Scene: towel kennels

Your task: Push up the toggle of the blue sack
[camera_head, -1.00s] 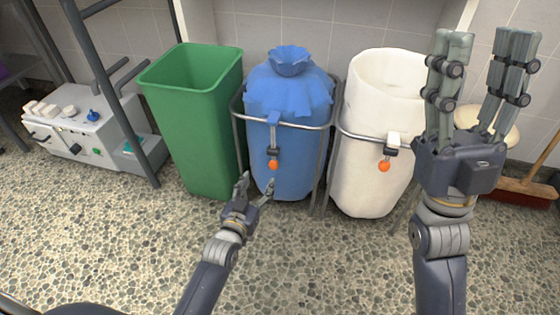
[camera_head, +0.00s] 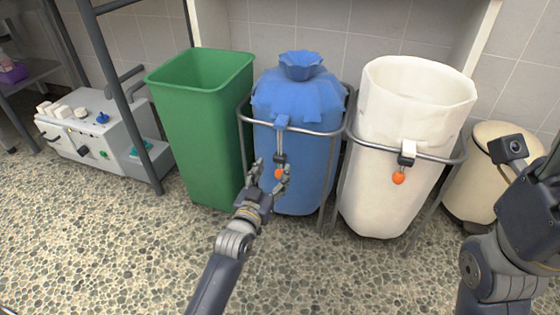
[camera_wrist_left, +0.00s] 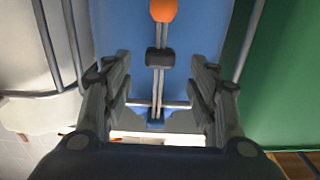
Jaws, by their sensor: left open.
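The blue sack (camera_head: 308,185) hangs in a metal ring stand, its top gathered into a tuft. A cord runs down its front through a dark toggle (camera_head: 279,158) to an orange ball (camera_head: 278,174). My left gripper (camera_head: 271,170) is open in front of the sack, its fingers on either side of the cord near the ball. In the left wrist view the picture is upside down; the toggle (camera_wrist_left: 159,57) shows between the open fingers, with the orange ball (camera_wrist_left: 163,10) above it. I cannot tell whether the fingers touch anything. My right gripper (camera_head: 535,205) is partly visible at the right edge, its fingers out of frame.
A green bin (camera_head: 205,130) stands left of the blue sack. A white sack (camera_head: 400,190) with its own toggle and orange ball stands to the right. A cream bin (camera_head: 468,190) is beyond it. A grey machine (camera_head: 95,130) stands at left. The pebbled floor in front is clear.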

